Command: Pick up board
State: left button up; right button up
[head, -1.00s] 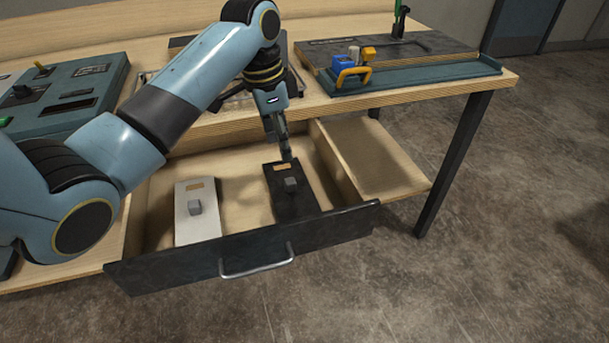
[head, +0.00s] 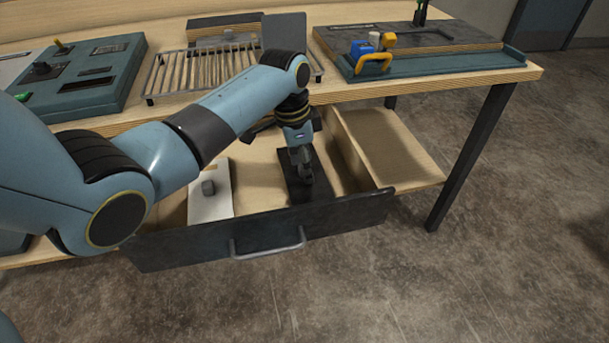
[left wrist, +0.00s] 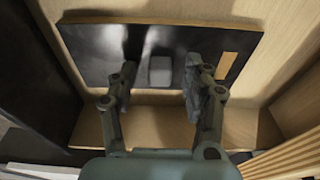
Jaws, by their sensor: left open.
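A black board (head: 322,182) lies in the open drawer below the worktop. In the left wrist view the black board (left wrist: 100,60) carries a grey block-shaped knob (left wrist: 160,71) and a tan label near one end. My left gripper (head: 303,174) is over the black board, pointing down. In the left wrist view, the left gripper (left wrist: 157,76) is open, with one finger on each side of the knob. Whether a finger touches it I cannot tell. In the head view the gripper hides the knob. A white board (head: 211,202) with a grey knob lies to the left in the same drawer.
The dark drawer front (head: 350,222) with its metal handle (head: 268,252) stands close in front of the boards. A wooden divider (head: 352,150) stands to the right. Above is the worktop with a console (head: 85,80), a slatted rack (head: 180,75) and a teal tray (head: 450,62).

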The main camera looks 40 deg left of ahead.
pick_arm(q)
grip_shut()
dwell(0.3)
